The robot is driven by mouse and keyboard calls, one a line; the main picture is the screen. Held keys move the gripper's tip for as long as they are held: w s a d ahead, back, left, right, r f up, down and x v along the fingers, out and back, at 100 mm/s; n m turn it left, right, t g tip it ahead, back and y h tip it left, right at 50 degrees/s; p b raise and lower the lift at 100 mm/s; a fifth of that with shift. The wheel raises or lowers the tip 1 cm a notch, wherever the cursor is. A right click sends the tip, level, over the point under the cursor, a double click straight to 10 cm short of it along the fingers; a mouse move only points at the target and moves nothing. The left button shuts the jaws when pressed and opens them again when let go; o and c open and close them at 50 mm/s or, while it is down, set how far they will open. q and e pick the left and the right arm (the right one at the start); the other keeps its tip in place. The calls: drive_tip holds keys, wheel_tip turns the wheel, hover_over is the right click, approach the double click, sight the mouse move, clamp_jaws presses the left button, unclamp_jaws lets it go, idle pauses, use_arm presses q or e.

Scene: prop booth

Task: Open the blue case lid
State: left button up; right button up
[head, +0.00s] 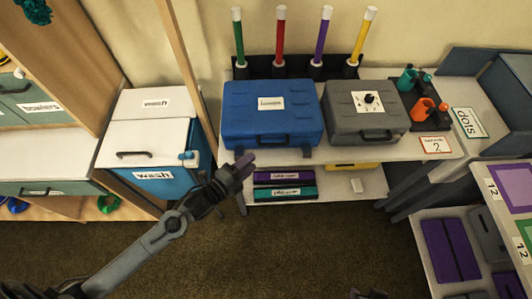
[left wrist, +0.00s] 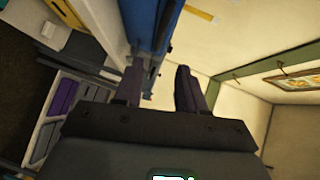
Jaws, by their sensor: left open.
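The blue case (head: 272,112) stands on the white shelf with its lid shut. A white label is on its top, and a dark handle and latches are on its front face. My left gripper (head: 243,164) is open and empty, just in front of the case's lower left front corner. In the left wrist view, the two purple fingers (left wrist: 158,85) are apart, and the blue case (left wrist: 158,20) shows beyond them, close to the left finger. I cannot tell whether that finger touches it.
Several coloured sticks (head: 280,35) stand upright behind. A wooden post (head: 185,70) and a wash bin (head: 155,160) are at the left. Labelled boxes (head: 284,192) lie below the shelf.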

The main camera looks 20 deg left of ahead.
use_arm(q)
drive_tip(key=b+x, duration=0.1)
drive_tip(key=x, duration=1)
clamp_jaws()
idle(0.3)
